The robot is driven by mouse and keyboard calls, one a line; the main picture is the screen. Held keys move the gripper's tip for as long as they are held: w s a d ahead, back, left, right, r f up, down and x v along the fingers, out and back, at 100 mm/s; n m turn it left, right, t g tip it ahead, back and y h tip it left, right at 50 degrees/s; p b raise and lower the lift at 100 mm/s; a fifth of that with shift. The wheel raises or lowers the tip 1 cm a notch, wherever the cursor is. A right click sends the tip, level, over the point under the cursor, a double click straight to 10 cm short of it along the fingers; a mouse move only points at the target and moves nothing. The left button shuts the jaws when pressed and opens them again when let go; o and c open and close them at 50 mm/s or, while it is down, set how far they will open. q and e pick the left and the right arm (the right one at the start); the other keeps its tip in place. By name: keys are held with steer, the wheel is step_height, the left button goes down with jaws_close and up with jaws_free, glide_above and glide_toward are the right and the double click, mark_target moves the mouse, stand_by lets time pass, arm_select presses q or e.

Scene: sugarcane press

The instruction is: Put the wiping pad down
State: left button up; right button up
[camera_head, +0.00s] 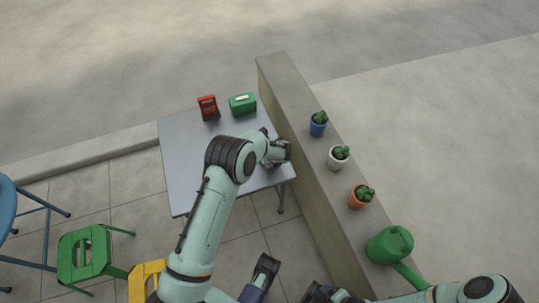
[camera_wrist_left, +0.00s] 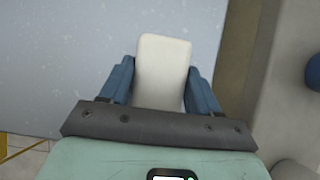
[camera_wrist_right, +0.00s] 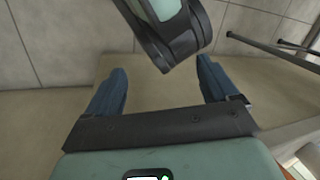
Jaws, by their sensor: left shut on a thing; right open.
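The white wiping pad (camera_wrist_left: 162,72) sits between the blue fingers of my left gripper (camera_wrist_left: 160,85) in the left wrist view. The left gripper is shut on it, over the grey table top (camera_wrist_left: 70,60). In the head view my left gripper (camera_head: 274,160) is at the table's right side, beside the wall, and its wrist hides the pad. I cannot tell whether the pad touches the table. My right gripper (camera_wrist_right: 160,95) is open and empty in the right wrist view, with a teal and black arm link of mine just beyond its fingers.
A red box (camera_head: 208,108) and a green box (camera_head: 242,104) stand at the table's back. A low wall (camera_head: 290,90) on the right bears several potted cacti and a green watering can (camera_head: 389,245). Green (camera_head: 85,254) and yellow (camera_head: 145,275) stools stand front left. The table's left half is clear.

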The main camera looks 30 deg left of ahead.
arm_select(q)
steer(key=o, duration=1.1)
steer(key=shift+c, duration=0.2)
